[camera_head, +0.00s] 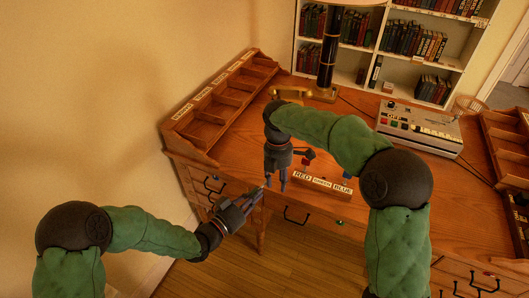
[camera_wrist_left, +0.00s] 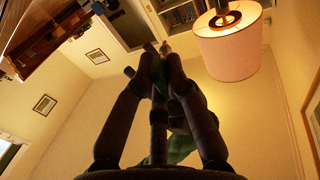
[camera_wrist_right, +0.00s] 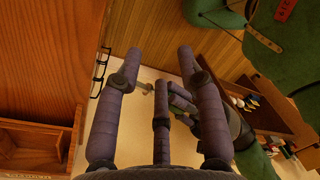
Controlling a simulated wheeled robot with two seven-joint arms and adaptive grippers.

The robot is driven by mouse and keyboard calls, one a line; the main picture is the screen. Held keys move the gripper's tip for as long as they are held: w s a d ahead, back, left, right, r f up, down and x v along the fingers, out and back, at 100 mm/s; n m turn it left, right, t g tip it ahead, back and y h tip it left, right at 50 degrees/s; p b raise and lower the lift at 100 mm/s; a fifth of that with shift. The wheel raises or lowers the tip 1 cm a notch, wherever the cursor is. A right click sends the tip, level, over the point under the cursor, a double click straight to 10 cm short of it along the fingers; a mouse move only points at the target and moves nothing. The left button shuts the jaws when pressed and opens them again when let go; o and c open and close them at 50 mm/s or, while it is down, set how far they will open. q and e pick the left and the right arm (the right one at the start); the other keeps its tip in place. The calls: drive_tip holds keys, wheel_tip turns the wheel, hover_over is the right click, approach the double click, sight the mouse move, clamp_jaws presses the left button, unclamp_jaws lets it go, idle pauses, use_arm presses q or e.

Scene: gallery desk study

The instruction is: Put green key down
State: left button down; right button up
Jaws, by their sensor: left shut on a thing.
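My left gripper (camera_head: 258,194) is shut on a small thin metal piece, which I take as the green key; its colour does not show. A bit of it shows at the closed fingertips in the left wrist view (camera_wrist_left: 163,48) and between the right fingers in the right wrist view (camera_wrist_right: 144,88). My right gripper (camera_head: 276,184) is open, pointing down just beside the left fingertips; its fingers stand apart in the right wrist view (camera_wrist_right: 158,70). The key rack (camera_head: 322,184), labelled RED, GREEN and BLUE, stands on the desk to the right.
The wooden desk (camera_head: 225,150) has pigeonhole trays (camera_head: 205,126) at left and a switch box (camera_head: 419,128) at right. A lamp (camera_head: 328,60) stands at the back. A small green spot (camera_head: 339,222) marks a front drawer. The right arm crosses over the desk middle.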

drive_tip(key=w+a+r+n+t, duration=0.1)
drive_tip(key=w+a+r+n, duration=0.2)
drive_tip(key=r, duration=0.7)
wheel_tip(320, 180, down, 12)
drive_tip(key=s+a, duration=0.1)
drive_tip(key=shift+s, duration=0.2)
drive_tip(key=shift+a, duration=0.1)
clamp_jaws()
use_arm(q)
drive_tip(key=c, duration=1.2)
unclamp_jaws()
drive_tip(key=shift+s+d, duration=0.1)
